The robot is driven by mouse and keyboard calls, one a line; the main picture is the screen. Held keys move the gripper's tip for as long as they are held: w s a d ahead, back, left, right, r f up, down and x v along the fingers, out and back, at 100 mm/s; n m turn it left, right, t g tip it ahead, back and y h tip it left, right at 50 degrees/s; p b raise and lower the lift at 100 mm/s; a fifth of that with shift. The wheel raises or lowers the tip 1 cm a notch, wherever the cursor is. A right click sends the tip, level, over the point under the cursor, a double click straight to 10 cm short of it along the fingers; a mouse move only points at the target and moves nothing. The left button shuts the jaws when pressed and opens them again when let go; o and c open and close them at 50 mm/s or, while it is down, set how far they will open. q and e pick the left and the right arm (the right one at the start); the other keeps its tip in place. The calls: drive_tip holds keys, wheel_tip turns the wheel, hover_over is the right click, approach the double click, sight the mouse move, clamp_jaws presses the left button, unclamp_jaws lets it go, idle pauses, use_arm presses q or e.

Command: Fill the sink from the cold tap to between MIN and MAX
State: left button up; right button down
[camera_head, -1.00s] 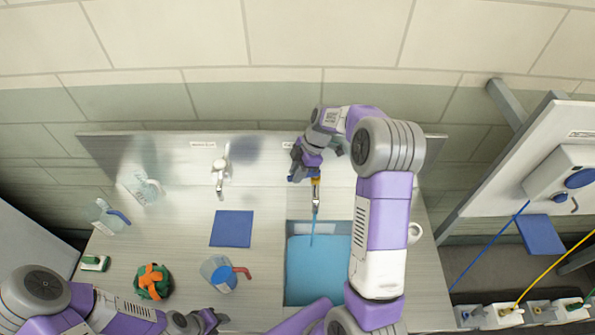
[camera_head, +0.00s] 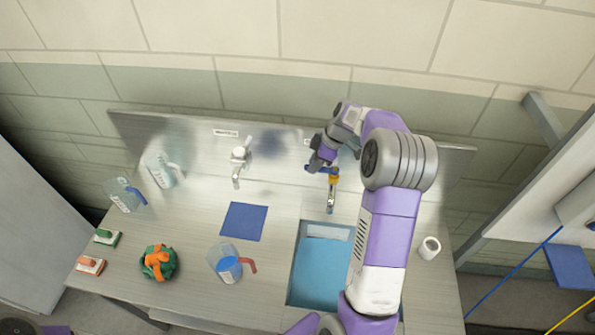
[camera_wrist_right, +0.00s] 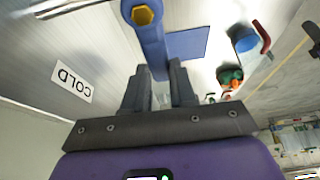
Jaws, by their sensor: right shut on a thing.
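The sink (camera_head: 292,262) is sunk in the counter and holds blue water (camera_head: 322,272). A pale strip (camera_head: 325,232) shows on its back wall; MIN and MAX marks are too small to read. The cold tap (camera_head: 331,198) hangs over the back of the sink; no stream shows below its spout. My right gripper (camera_head: 318,165) is shut on the tap's blue lever (camera_head: 324,170). In the right wrist view the lever (camera_wrist_right: 152,45) runs between the fingers, beside a COLD label (camera_wrist_right: 63,80). My left gripper is out of view.
Another tap (camera_head: 239,165) stands left of the sink. A white mug (camera_head: 429,248) stands right.

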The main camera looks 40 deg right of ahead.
sight(325, 168)
drive_tip(key=shift+d, duration=0.2)
drive_tip(key=c, duration=0.9)
unclamp_jaws()
drive_tip(key=shift+v, duration=3.8)
